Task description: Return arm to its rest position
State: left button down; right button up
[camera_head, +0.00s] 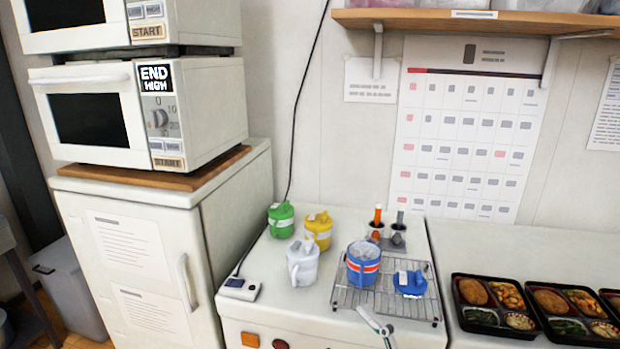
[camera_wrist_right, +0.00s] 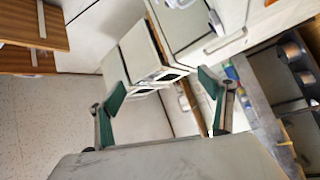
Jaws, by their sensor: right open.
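My right gripper (camera_wrist_right: 161,90) shows in the right wrist view with its two green-padded fingers spread wide. Nothing is between them, and it points across the room at tilted white cabinets. In the head view, a thin pale piece with a dark tip (camera_head: 378,324) enters at the bottom edge beside the wire rack. It looks like a gripper finger, but I cannot tell which arm it belongs to. No whole gripper shows in the head view, and my left gripper is not identifiable there.
Bento trays (camera_head: 489,325) fill the right counter. Microwaves (camera_head: 110,115) stand at the left. A shelf (camera_head: 440,20) overhangs.

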jog(key=s+d+f+m+g+h, duration=0.1)
jog(key=s+d+f+m+h, duration=0.1)
jog(key=d+f+m+h, duration=0.45)
jog(key=s+d+f+m+g+h, duration=0.1)
jog(key=f+m, duration=0.2)
jog(key=f, duration=0.7)
jog(key=s+d+f+m+g+h, duration=0.2)
jog(key=s+d+f+m+g, duration=0.2)
jog(key=s+f, duration=0.6)
notch_tip(320, 180, down, 4)
jog(key=shift+s+d+f+m, duration=0.1)
jog(key=shift+s+d+m, duration=0.3)
jog(key=shift+d+m, duration=0.65)
